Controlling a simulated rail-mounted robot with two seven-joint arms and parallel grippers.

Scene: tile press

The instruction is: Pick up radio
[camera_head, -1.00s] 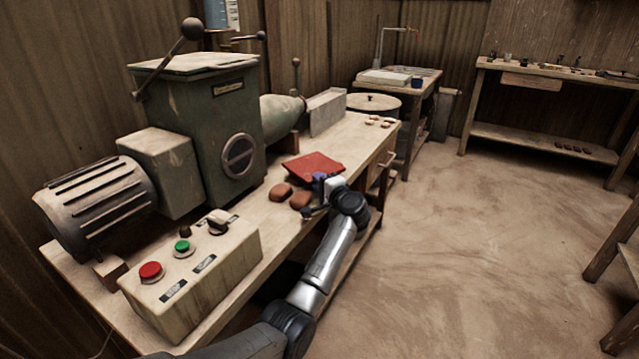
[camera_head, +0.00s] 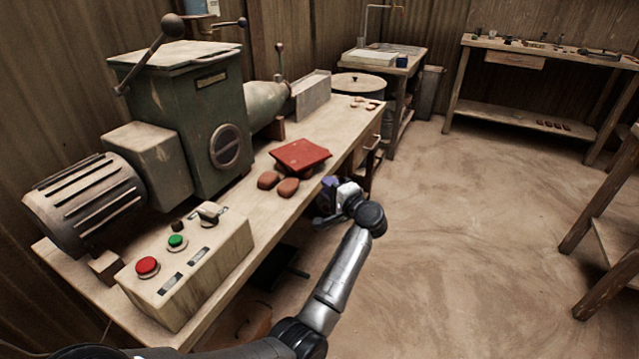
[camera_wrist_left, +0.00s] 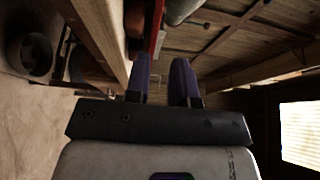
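I cannot make out a clear radio in these views. A flat red object (camera_head: 301,155), possibly two stacked slabs, lies on the workbench (camera_head: 335,127), with two red-brown lumps (camera_head: 288,187) beside it. My left gripper (camera_head: 326,190) is just off the bench's front edge, to the right of the lumps and apart from them. In the left wrist view, its two purple fingers (camera_wrist_left: 162,72) stand apart with an empty gap between them. A sliver of red shows behind the fingers there. My right gripper is not in view.
A large green machine (camera_head: 185,110) with a motor fills the bench's left. A control box (camera_head: 190,265) with red and green buttons stands in front. Small pieces (camera_head: 365,104) lie at the bench's far end. Other tables (camera_head: 540,52) stand behind.

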